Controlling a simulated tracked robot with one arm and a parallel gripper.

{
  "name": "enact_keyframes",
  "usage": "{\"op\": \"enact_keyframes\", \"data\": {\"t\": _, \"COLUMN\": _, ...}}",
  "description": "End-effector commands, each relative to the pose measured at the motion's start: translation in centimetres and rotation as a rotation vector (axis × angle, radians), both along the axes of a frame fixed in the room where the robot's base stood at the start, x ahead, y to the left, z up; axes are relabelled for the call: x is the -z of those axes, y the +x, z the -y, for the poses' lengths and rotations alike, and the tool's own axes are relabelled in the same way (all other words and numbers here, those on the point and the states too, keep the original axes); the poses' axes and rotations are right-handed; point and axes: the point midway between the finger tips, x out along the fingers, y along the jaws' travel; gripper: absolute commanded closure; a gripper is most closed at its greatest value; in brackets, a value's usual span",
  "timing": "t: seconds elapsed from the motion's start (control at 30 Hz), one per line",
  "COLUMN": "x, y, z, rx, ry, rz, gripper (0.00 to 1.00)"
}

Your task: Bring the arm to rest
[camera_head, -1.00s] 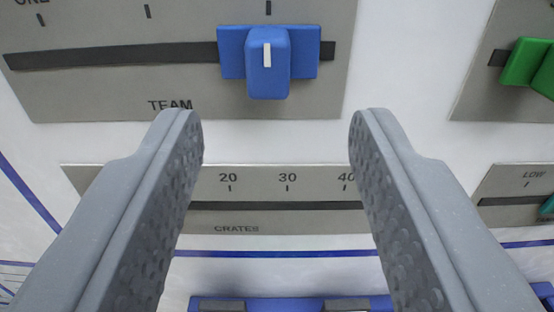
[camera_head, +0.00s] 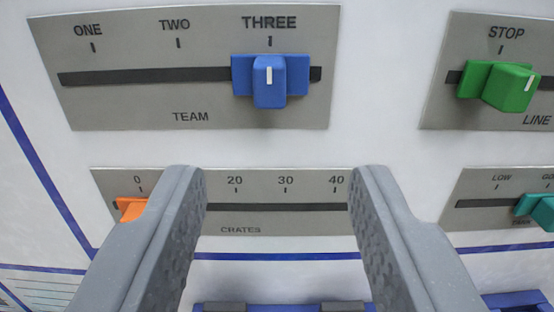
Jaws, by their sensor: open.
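My gripper (camera_head: 277,180) is open and empty, its two grey fingers spread in front of the panel. Between and behind the fingers is the CRATES slider plate (camera_head: 285,183), marked 0, 20, 30 and 40 where it shows. The left finger hides part of its scale. Above the fingers, the blue TEAM slider (camera_head: 270,82) stands under THREE. No control appears held.
An orange slider (camera_head: 131,207) sits at 0 on the CRATES plate, left of the left finger. A green slider (camera_head: 508,86) stands by STOP at the upper right. A teal slider (camera_head: 537,207) is at the right edge. Blue structure with dark blocks (camera_head: 285,306) lies at the bottom.

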Motion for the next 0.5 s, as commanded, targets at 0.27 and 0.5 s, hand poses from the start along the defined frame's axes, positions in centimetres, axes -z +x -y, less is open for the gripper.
{"op": "enact_keyframes", "data": {"t": 0.27, "x": -4.3, "y": -0.1, "z": -0.5, "rx": -0.055, "ry": 0.022, "rz": -0.029, "gripper": 0.56}}
{"op": "enact_keyframes", "data": {"t": 0.5, "x": -12.0, "y": -2.4, "z": 1.0, "rx": -0.09, "ry": 0.017, "rz": -0.112, "gripper": 0.56}}
